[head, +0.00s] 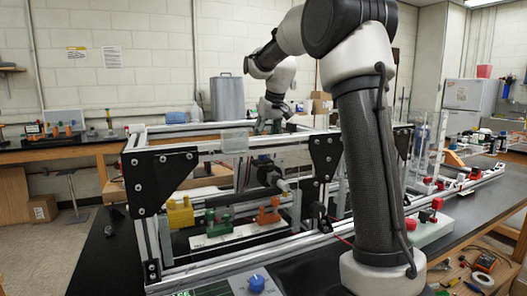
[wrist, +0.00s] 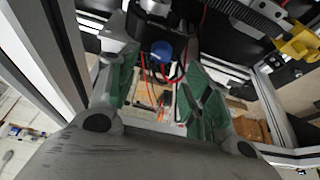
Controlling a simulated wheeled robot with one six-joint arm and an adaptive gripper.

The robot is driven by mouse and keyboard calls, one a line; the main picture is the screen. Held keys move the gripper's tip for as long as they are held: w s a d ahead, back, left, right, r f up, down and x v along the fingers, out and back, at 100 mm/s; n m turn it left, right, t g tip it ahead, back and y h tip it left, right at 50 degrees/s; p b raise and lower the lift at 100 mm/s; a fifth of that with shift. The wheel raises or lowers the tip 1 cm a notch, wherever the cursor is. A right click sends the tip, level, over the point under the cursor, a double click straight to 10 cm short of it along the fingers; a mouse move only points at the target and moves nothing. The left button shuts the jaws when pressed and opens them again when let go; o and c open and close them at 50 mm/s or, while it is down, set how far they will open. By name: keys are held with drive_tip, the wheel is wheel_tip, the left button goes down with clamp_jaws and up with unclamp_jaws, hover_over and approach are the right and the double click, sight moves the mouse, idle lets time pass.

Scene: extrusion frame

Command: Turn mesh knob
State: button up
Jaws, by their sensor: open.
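A round blue knob (wrist: 161,50) shows in the wrist view, in front of a black housing with red wires. It lies beyond my gripper (wrist: 158,88), roughly in line with the gap between the fingers. I cannot tell whether it is the mesh knob. My gripper's green-padded fingers are spread apart, with nothing held between them. In the head view my wrist (head: 278,88) is over the far side of the extrusion frame (head: 200,148); the fingertips are hard to make out there. Another blue knob (head: 257,284) sits on a grey panel at the bottom of the head view.
Inside the frame are a yellow block (head: 180,214), a green clamp (head: 220,224), an orange clamp (head: 268,212) and a black cylinder (head: 270,175). Black corner plates (head: 160,178) and metal bars bound the space. A toothed rail (wrist: 250,14) crosses the wrist view's upper right.

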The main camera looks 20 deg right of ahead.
drive_tip(key=x, duration=0.6)
drive_tip(key=shift+f, duration=0.1)
drive_tip(key=c, duration=1)
